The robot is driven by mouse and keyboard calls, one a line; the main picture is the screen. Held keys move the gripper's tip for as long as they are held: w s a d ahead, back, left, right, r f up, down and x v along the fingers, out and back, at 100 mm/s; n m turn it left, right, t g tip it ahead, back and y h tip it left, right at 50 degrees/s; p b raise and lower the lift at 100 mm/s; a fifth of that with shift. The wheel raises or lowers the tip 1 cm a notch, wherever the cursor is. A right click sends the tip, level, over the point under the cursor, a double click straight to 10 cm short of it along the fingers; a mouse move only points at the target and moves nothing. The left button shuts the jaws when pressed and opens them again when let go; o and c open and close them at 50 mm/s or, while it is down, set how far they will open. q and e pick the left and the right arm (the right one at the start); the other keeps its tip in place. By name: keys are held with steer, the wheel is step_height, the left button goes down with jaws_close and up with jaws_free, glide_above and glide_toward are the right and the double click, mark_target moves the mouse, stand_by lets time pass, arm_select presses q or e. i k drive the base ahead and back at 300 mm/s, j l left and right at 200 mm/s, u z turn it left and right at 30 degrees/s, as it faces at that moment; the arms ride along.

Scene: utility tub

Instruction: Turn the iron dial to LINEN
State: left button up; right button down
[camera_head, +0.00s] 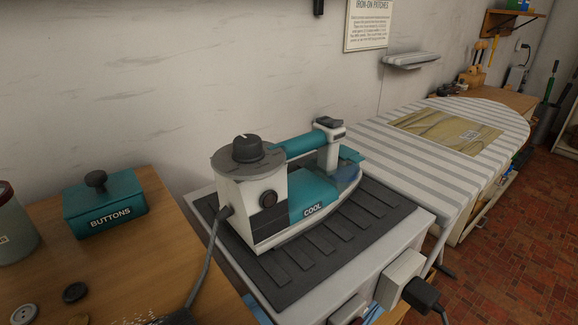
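A teal and white iron (267,226) rests on a dark ribbed pad (292,277) on a white stand (408,218). Its black dial (247,149) stands on a grey disc (221,163) at the top of the iron's rear end. The dial has a pale mark on its top, near the far edge. Any lettering on the disc is too small to read, so I cannot tell the exact setting. The label on the iron's side reads COOL (313,210). Neither of my grippers is in view.
A grey cord (207,262) runs from the iron to the bottom edge. A teal BUTTONS box (105,206), a jar (14,232) and loose buttons (75,292) are on the wooden table at left. A striped ironing board (400,165) stands at right. A black plug (421,293) sticks out in front.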

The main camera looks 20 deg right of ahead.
mark_target(247, 148)
steer(key=k, duration=1.5)
